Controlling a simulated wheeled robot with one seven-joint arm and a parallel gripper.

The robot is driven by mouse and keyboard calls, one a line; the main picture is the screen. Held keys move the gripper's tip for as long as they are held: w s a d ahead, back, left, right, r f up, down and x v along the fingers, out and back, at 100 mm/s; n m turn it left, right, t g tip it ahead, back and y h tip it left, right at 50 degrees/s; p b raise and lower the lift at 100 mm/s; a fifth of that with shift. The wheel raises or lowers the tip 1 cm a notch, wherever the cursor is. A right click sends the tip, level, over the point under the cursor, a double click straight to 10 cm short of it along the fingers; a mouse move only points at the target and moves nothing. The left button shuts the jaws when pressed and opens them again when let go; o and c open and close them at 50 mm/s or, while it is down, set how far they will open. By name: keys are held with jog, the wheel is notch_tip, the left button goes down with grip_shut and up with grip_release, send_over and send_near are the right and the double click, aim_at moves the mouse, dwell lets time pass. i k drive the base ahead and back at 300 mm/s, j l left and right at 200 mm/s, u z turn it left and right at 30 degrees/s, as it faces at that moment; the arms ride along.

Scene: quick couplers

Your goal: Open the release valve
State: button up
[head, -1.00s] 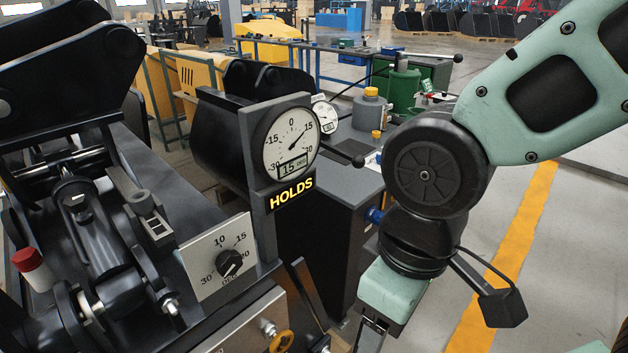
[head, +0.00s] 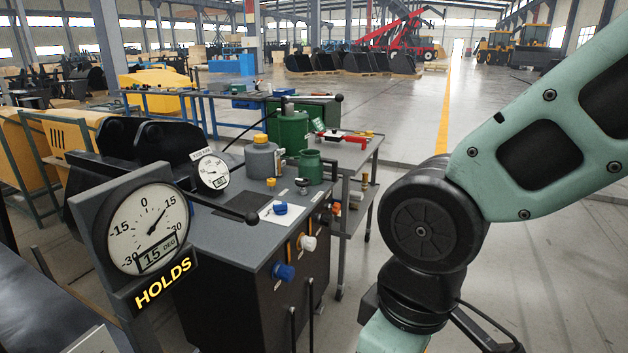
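No part is clearly labelled as the release valve, so I cannot tell which one it is. My arm fills the right side, bent downward at a black joint. My gripper is below the picture's lower edge, so its state is hidden.
A dial gauge (head: 147,229) reads 15 DEG above a lit HOLDS sign (head: 163,284) at the left. A green canister (head: 290,132) and a green pot (head: 310,167) stand at the bench's back. Open floor (head: 500,270) lies at the right.

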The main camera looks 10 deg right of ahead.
aim_at(301, 182)
jog(key=i+z, duration=0.1)
jog(key=z, duration=0.45)
jog(key=i, duration=1.7)
jog(key=i+u, duration=0.2)
jog(key=u, duration=0.2)
jog(key=i+u, duration=0.15)
jog(key=u, duration=0.25)
jog(key=i+l+u, duration=0.15)
jog(key=u, duration=0.25)
